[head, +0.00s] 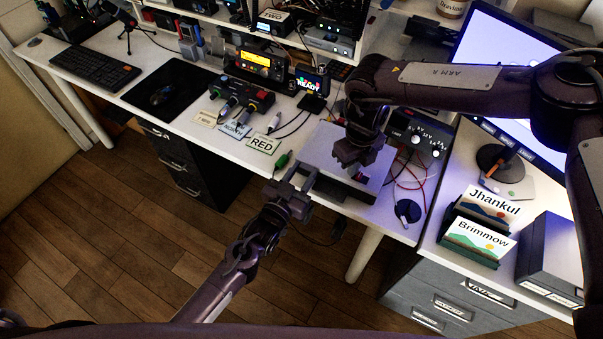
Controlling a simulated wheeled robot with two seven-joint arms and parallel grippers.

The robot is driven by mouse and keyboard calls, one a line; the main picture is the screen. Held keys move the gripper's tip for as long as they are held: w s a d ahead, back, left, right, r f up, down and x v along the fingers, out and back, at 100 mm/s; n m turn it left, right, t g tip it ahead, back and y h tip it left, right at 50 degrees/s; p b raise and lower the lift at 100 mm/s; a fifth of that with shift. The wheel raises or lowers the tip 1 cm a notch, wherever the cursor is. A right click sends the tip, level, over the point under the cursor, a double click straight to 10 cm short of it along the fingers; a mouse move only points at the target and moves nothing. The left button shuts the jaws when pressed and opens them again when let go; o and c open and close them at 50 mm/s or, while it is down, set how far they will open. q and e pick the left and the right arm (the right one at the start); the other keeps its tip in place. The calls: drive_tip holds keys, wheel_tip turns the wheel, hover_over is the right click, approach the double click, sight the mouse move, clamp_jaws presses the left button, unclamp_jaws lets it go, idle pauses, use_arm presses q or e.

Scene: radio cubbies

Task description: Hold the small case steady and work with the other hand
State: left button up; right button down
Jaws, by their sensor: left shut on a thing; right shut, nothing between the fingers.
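The small case (322,146) is a flat silver-grey box on the white desk, near its front edge. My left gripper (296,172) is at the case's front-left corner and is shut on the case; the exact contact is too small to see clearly. My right gripper (352,168) points down over the case, shut and empty, and hides its middle. I cannot tell whether it touches the case. A dark slot or opening with a reddish part (360,178) shows at the case's front right.
A green plug (282,160) lies close to my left gripper. A knobbed box (415,137) with red leads stands right. Card holders (470,243) are further right. The mouse mat (168,90) area is mostly clear.

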use_arm(q)
drive_tip(key=shift+a, duration=0.1)
use_arm(e)
drive_tip(key=shift+s+d, duration=0.15)
drive_tip(key=shift+d, duration=0.2)
drive_tip(key=shift+r, duration=0.1)
wheel_tip(320, 180, up, 7)
drive_tip(key=a, duration=0.1)
drive_tip(key=shift+w, duration=0.2)
idle(0.7)
use_arm(q)
drive_tip(key=o, duration=1.3)
